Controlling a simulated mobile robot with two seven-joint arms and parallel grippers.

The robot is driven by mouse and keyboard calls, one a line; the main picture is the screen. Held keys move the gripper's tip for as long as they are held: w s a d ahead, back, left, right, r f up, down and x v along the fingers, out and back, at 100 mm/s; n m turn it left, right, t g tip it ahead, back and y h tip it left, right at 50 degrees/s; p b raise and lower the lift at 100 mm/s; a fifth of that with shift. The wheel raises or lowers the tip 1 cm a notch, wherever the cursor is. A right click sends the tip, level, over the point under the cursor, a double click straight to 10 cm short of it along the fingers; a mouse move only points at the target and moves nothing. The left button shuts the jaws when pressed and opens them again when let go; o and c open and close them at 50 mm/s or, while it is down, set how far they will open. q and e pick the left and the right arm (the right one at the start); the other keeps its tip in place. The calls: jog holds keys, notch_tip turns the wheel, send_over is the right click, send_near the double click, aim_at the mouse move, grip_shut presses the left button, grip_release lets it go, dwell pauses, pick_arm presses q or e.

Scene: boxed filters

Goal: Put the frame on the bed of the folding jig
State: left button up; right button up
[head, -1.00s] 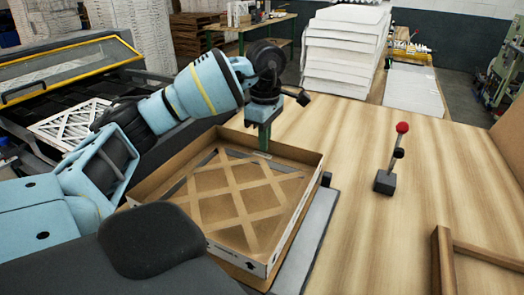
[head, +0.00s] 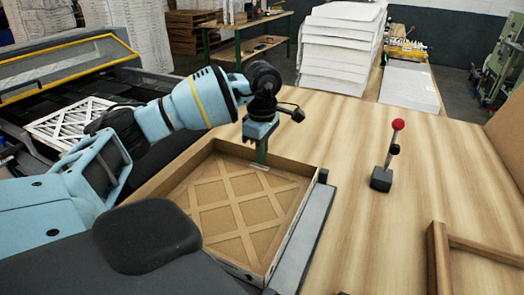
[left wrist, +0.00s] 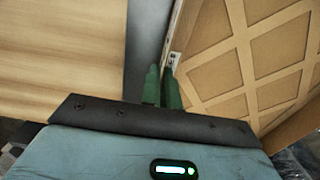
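The frame (head: 237,233), a shallow brown cardboard tray with a diagonal lattice, lies on the folding jig (head: 312,235), whose grey side strip shows along its right. The frame looks flat and hides most of the jig's bed. My left gripper (head: 262,158) is at the frame's far edge, with its green fingers pointing down. In the left wrist view, the fingers (left wrist: 162,88) are close together at the frame's edge (left wrist: 182,35), beside a small white label, and seem shut on its wall. The fingertips' contact is partly hidden. My right gripper is not in view.
A red-knobbed lever (head: 390,155) stands on the wooden table to the right. A wooden frame-like piece (head: 437,262) lies at the lower right. White stacked sheets (head: 340,45) stand behind. A yellow-edged machine (head: 70,62) is at the left. The table between jig and lever is clear.

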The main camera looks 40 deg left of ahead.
pick_arm(q)
jog(key=o, duration=0.4)
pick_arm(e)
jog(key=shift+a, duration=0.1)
pick_arm(q)
jog(key=shift+r, duration=0.65)
notch_tip(320, 180, up, 6)
jog(key=shift+r, duration=0.15)
notch_tip(320, 180, up, 5)
jog(key=shift+f+p, duration=0.1)
jog(key=shift+p, duration=0.55)
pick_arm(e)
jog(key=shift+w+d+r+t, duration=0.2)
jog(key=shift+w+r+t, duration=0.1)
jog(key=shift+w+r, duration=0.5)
